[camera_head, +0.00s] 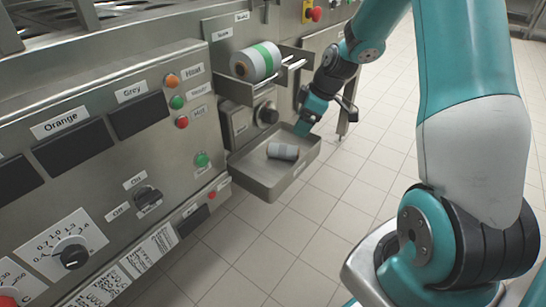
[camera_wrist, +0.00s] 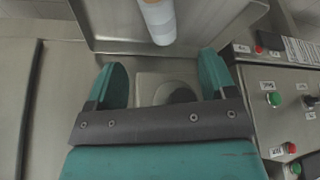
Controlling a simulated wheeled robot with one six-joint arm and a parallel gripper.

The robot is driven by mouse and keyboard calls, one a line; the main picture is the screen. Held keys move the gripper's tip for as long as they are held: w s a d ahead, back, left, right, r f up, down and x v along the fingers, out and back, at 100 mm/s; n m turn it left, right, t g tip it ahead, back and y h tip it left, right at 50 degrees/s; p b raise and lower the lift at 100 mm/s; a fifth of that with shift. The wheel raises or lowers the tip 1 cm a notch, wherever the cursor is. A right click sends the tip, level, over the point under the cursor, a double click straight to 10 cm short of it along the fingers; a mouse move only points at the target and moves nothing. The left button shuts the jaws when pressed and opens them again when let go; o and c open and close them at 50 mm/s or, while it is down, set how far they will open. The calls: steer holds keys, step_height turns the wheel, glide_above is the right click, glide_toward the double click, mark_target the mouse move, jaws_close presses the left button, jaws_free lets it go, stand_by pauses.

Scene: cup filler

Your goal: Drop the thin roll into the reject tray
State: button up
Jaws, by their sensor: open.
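The thin roll (camera_head: 283,151), a small grey-white cylinder, lies on its side in the shallow metal reject tray (camera_head: 263,188) low on the machine's front. The wrist view shows the roll (camera_wrist: 158,20) at the top, beyond the fingers, with part of the tray (camera_wrist: 92,22) around it. My gripper (camera_head: 305,127) is at the tray's back right corner in the head view. In the wrist view my gripper (camera_wrist: 162,82) has its two teal fingers wide apart with nothing between them. The roll is apart from the fingers.
A thicker roll with a green band (camera_head: 256,62) sits in a holder above the tray. A dark knob (camera_head: 267,114) is on the panel between them. A button panel (camera_head: 150,150) is at the left. The tiled floor (camera_head: 330,230) in front is clear.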

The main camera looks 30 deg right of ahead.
steer(key=p+v, duration=0.1)
steer(key=v, duration=0.7)
steer(key=shift+r+p, duration=0.35)
steer(key=shift+r, duration=0.05)
steer(key=shift+s, duration=0.1)
steer(key=s+a+r+g, duration=0.1)
steer(key=s+a+r, duration=0.2)
steer(key=s+a, duration=0.6)
steer(key=s+a+r+m+g+y, duration=0.1)
steer(key=s+a+r, duration=0.4)
steer(key=a, duration=0.6)
steer(key=s+a+r+g, duration=0.1)
steer(key=s+a+r, duration=0.1)
steer(key=s+a, duration=0.7)
step_height(320, 180, up, 25)
steer(key=p, duration=2.6)
steer(key=shift+w+m, duration=0.25)
steer(key=shift+m, duration=0.15)
